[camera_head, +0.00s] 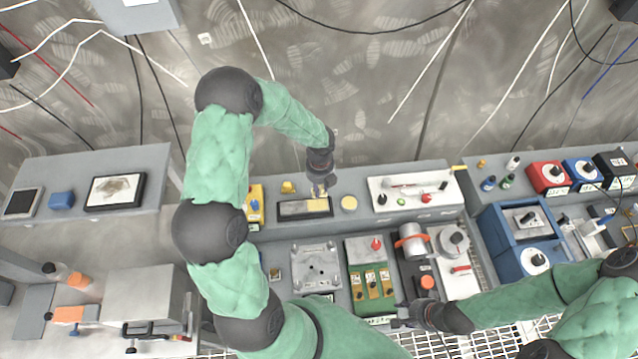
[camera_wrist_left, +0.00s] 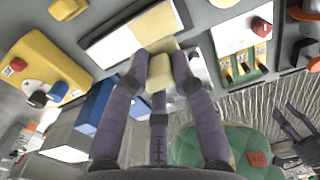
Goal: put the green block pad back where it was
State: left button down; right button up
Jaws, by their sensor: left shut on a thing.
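My left gripper (camera_head: 319,192) is shut on a small pale yellow block (camera_wrist_left: 182,74), which looks yellow rather than green. It holds the block over the near right part of a dark-rimmed shallow tray (camera_head: 290,209) on the back shelf. The tray, with a pale inside, also shows in the wrist view (camera_wrist_left: 112,43). A second yellow piece (camera_wrist_left: 158,22) shows at the tray, just beyond the held block. Whether the held block touches the tray is hidden by the fingers. My right gripper (camera_head: 402,314) looks open and empty beside the green switch panel (camera_head: 358,252).
A yellow box (camera_head: 254,207) stands left of the tray, and a round pale yellow piece (camera_head: 349,203) lies right of it. A white panel (camera_head: 412,189) is farther right. A grey metal plate (camera_head: 316,268) sits in front. Blue instruments (camera_head: 520,240) crowd the right.

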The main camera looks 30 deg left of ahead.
pick_arm(q)
jog(key=w+a+f+b, duration=0.1)
jog(key=w+f, duration=0.1)
jog(key=w+a+f+b, duration=0.4)
jog(key=w+f, duration=0.1)
jog(key=shift+w, duration=0.1)
pick_arm(e)
notch_tip(320, 180, down, 5)
jog(key=shift+f, duration=0.15)
pick_arm(q)
jog(key=shift+w+f, duration=0.1)
jog(key=shift+f, duration=0.2)
pick_arm(e)
jog(key=shift+f, duration=0.2)
pick_arm(q)
jog(key=f+b, duration=0.2)
jog(key=f, duration=0.1)
jog(key=shift+w+a+f+b, duration=0.2)
jog(key=shift+f+b, duration=0.1)
jog(key=shift+b, duration=0.1)
pick_arm(e)
notch_tip(320, 180, down, 2)
jog(key=shift+f, duration=0.25)
pick_arm(q)
jog(key=shift+r, duration=0.15)
pick_arm(e)
jog(key=shift+r, duration=0.1)
